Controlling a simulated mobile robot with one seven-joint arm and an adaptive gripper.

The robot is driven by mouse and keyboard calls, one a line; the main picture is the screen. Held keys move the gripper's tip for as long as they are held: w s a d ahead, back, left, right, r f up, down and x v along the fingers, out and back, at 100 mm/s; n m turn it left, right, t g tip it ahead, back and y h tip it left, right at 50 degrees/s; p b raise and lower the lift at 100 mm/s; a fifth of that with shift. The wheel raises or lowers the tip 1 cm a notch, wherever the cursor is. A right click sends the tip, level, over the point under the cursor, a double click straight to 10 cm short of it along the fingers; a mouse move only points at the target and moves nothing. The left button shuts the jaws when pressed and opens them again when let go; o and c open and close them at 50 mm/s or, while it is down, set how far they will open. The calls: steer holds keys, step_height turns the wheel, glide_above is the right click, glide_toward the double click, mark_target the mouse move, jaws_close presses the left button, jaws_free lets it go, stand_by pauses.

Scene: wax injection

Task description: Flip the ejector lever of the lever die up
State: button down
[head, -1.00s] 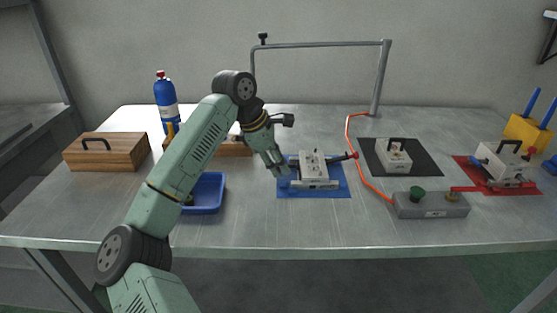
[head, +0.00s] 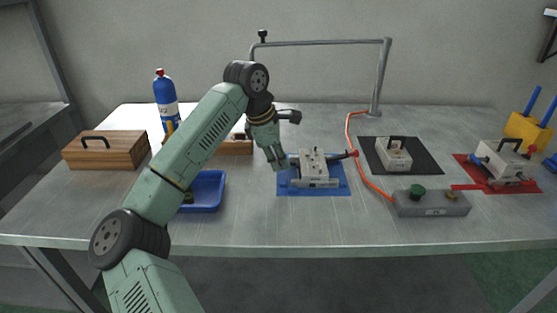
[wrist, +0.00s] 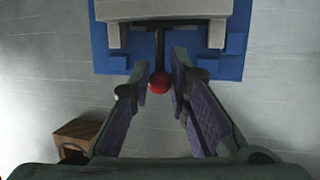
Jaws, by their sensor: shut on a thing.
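The lever die (head: 313,165) is a light grey block on a blue base (head: 340,188) in the middle of the table. In the wrist view the die (wrist: 165,10) is at the top, with a dark ejector lever (wrist: 158,42) pointing toward me and ending in a red ball knob (wrist: 160,83). My gripper (wrist: 160,86) is closed around the knob, a finger on each side. In the head view my gripper (head: 279,167) is at the left side of the die, and its fingers hide the knob.
A blue tray (head: 222,192) and wooden boxes (head: 105,152) stand to the left. An orange hose (head: 365,172), a grey control box (head: 432,204), a die on a black mat (head: 393,153) and one on a red mat (head: 500,163) are to the right. The front table strip is clear.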

steer(key=shift+d+r+y, duration=0.25)
steer(key=shift+r+y, duration=0.1)
steer(key=shift+y, duration=0.5)
steer(key=shift+d+r+y, duration=0.2)
steer(key=shift+r+y, duration=0.15)
steer(key=shift+y, duration=0.5)
steer(key=c, duration=1.8)
jaws_free()
steer(key=shift+o, duration=0.2)
step_height(320, 180, up, 12)
steer(key=s, duration=0.2)
steer(key=shift+s+f, duration=0.1)
steer(key=shift+f, duration=0.05)
